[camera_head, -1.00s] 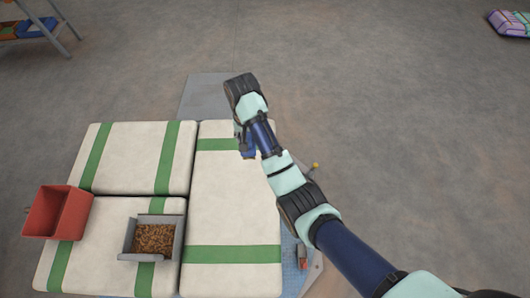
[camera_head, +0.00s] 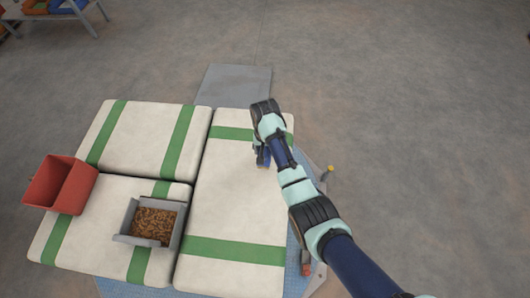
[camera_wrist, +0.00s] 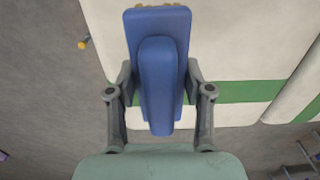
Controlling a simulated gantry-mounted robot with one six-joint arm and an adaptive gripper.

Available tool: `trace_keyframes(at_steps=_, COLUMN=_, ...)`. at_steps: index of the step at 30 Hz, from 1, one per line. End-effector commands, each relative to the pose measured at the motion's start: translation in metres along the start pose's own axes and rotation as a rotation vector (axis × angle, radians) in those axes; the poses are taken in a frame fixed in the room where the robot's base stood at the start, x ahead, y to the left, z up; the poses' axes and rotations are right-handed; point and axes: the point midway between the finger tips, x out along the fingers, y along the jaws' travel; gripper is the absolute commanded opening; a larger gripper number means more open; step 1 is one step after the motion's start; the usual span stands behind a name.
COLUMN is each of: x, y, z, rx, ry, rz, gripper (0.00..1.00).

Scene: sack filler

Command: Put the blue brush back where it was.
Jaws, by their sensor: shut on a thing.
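The blue brush (camera_wrist: 158,75) is held between the two fingers of my gripper (camera_wrist: 158,92) in the wrist view. Its blue back and handle face the camera, and a little of its yellowish bristles shows at the top edge. Behind it lies a white sack with a green band. In the head view my gripper (camera_head: 263,158) is above the far part of the right-hand sack (camera_head: 235,205). Only a bit of blue shows there, and my arm hides most of it. I cannot tell whether the brush touches the sack.
Two more white sacks (camera_head: 150,130) lie to the left. A grey tray of brown pellets (camera_head: 122,238) and a red bin (camera_head: 62,184) stand on the near-left sack. A grey plate (camera_head: 235,83) lies beyond the sacks. A yellow knob (camera_head: 330,169) stands at the right.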

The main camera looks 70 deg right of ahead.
Motion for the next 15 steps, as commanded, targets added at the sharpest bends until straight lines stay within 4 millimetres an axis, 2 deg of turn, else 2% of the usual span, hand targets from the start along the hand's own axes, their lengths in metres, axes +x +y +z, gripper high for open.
trace_keyframes(at_steps=6, x=0.04, y=0.0, z=0.001, rx=0.0, ry=-0.002, rz=0.001, gripper=0.0)
trace_keyframes(at_steps=15, x=0.041, y=0.0, z=0.0, rx=0.0, ry=0.0, rz=0.0, gripper=0.0)
